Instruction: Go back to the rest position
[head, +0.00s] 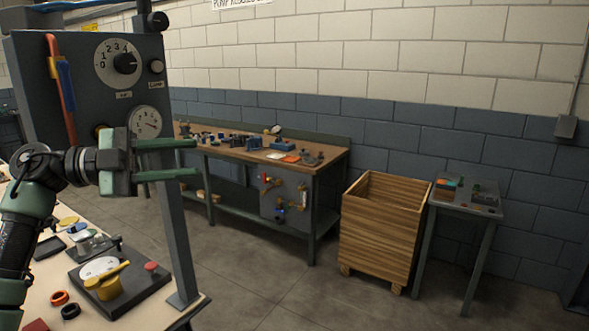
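My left gripper (188,159) is raised in front of the grey control panel, at the left of the head view. Its two green fingers point right and stand apart, with nothing between them. The near bench (150,316) lies below it. On the bench is a dark base plate (145,290) carrying a pale disc, a yellow part (105,288) and a red button (151,266). My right gripper is not in the view.
The grey panel (85,50) with dial and gauge stands on a post close to my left gripper. A workbench (325,165) with small parts, a wooden crate (380,230) and a small side table (465,210) stand along the wall. The floor between is clear.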

